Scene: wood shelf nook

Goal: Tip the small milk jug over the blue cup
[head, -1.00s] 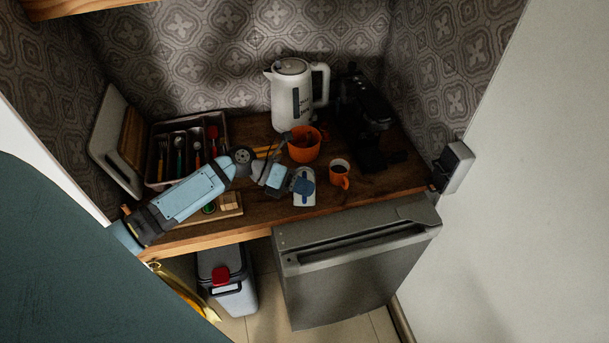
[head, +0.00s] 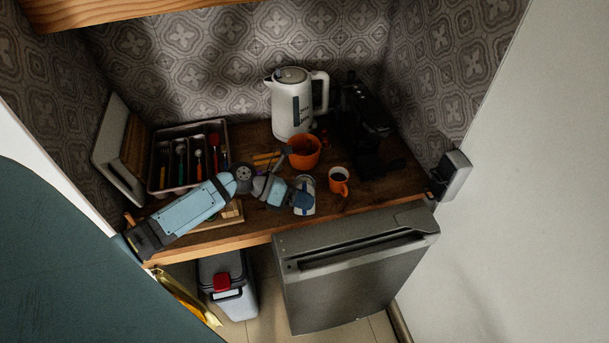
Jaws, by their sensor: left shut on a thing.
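My left gripper (head: 290,195) reaches in from the left, low over the front of the wooden counter. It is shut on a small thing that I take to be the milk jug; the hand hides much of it. A small pale upright shape (head: 308,184) shows just beyond the fingers. A dark blue rounded shape (head: 302,201) overlaps its lower front, probably the blue cup. At this size I cannot tell the two fully apart or whether they touch. My right gripper is not in view.
An orange bowl (head: 303,153) and a white kettle (head: 291,105) stand behind. A dark machine (head: 366,110) is at back right, a cutlery tray (head: 222,126) at left. The counter's front edge (head: 215,244) is near.

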